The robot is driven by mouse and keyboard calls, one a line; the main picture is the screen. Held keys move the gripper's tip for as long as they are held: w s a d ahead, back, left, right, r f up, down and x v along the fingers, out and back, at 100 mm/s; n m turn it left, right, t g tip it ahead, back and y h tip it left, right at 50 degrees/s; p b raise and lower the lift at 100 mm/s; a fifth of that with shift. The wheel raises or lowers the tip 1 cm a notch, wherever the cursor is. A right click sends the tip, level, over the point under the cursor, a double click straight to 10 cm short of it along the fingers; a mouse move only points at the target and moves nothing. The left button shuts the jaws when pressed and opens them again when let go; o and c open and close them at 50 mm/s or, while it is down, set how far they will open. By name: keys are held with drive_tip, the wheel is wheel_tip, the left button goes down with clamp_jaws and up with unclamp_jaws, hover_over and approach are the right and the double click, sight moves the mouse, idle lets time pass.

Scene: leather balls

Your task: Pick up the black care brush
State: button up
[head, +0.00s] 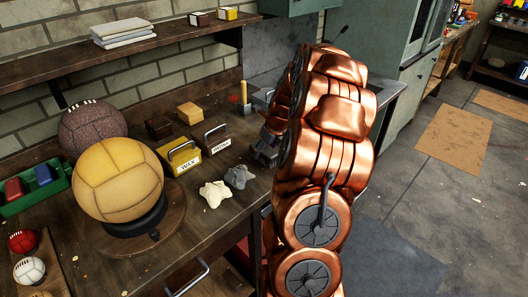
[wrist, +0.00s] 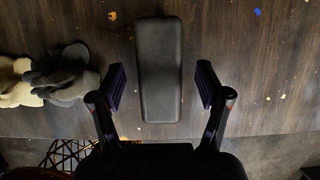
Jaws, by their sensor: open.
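The black care brush (wrist: 160,70) shows in the wrist view as a long, dark block with rounded edges, lying lengthwise on the wooden bench. My gripper (wrist: 162,88) is open, with one finger on each side of the brush. A gap shows between each finger and the brush, so it is not held. In the head view my gripper (head: 265,150) is over the right part of the bench, partly hidden by my copper arm. I cannot make out the brush in the head view.
A cream cloth (head: 214,194) and a grey cloth (head: 239,177) lie left of my gripper. A yellow wax box (head: 180,157) and a brown labelled box (head: 212,139) stand behind them. A yellow ball (head: 117,180) rests on a stand at left. The bench's front edge is near.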

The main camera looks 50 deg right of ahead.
drive_tip(key=shift+w+f, duration=0.2)
drive_tip(key=shift+f, duration=0.25)
drive_tip(key=shift+f, duration=0.3)
idle(0.4)
drive_tip(key=c, duration=1.3)
